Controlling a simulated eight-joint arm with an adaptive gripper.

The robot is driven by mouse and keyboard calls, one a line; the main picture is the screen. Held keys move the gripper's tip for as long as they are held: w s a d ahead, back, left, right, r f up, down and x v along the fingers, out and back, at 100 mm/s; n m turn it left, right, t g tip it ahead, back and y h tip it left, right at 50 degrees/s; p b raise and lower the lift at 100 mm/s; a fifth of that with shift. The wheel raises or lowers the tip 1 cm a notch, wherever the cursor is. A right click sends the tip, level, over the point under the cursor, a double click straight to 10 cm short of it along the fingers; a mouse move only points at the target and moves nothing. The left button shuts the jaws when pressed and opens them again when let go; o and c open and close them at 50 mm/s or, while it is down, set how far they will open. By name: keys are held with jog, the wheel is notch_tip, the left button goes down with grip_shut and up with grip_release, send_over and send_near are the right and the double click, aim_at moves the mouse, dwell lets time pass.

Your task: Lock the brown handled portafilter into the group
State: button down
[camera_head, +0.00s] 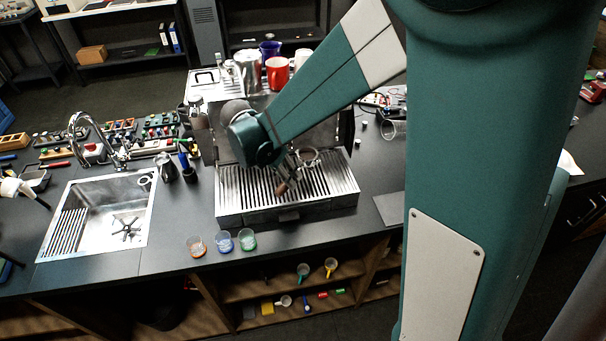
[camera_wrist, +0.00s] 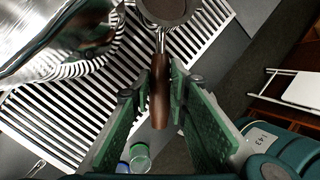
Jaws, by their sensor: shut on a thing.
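The portafilter has a brown handle (camera_wrist: 160,98) and a round metal basket (camera_wrist: 168,8) at the top of the wrist view. In the head view its handle (camera_head: 282,188) and basket (camera_head: 307,157) show above the drip tray (camera_head: 232,200) of the brewer. My gripper (camera_wrist: 160,76) is shut on the brown handle, with a green-padded finger on each side. The basket points away from my gripper. The brewer's body (camera_head: 328,130) stands behind, largely covered by my arm. I cannot make out the group in either view.
Orange, blue (camera_head: 223,241) and green cups stand in front of the brewer. A sink (camera_head: 100,215) is at the left. A steel pitcher (camera_head: 248,72) and a red mug (camera_head: 277,72) stand on top of the brewer. A shiny curved surface (camera_wrist: 40,35) is close at the wrist view's left.

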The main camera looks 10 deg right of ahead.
jog(key=shift+n+t, duration=0.3)
jog(key=shift+n, duration=0.2)
jog(key=a, duration=0.4)
jog(key=s+a, duration=0.1)
jog(key=a, duration=0.3)
jog(key=s+a, duration=0.1)
jog(key=a, duration=0.3)
jog(key=shift+a+r+p, duration=0.3)
jog(key=shift+a+r, duration=0.05)
jog(key=shift+s+a, duration=0.3)
jog(key=shift+a, duration=0.6)
jog(key=shift+w+d, duration=0.2)
jog(key=shift+w+d+p, duration=0.3)
jog(key=shift+w+d, duration=1.1)
jog(key=shift+w, duration=0.15)
jog(key=shift+w+d+p, duration=0.3)
jog(key=shift+w+d, duration=1.1)
jog(key=shift+w, duration=0.15)
jog(key=shift+r, duration=0.25)
jog(key=shift+b, duration=0.75)
jog(key=shift+r, duration=0.15)
dwell(0.6)
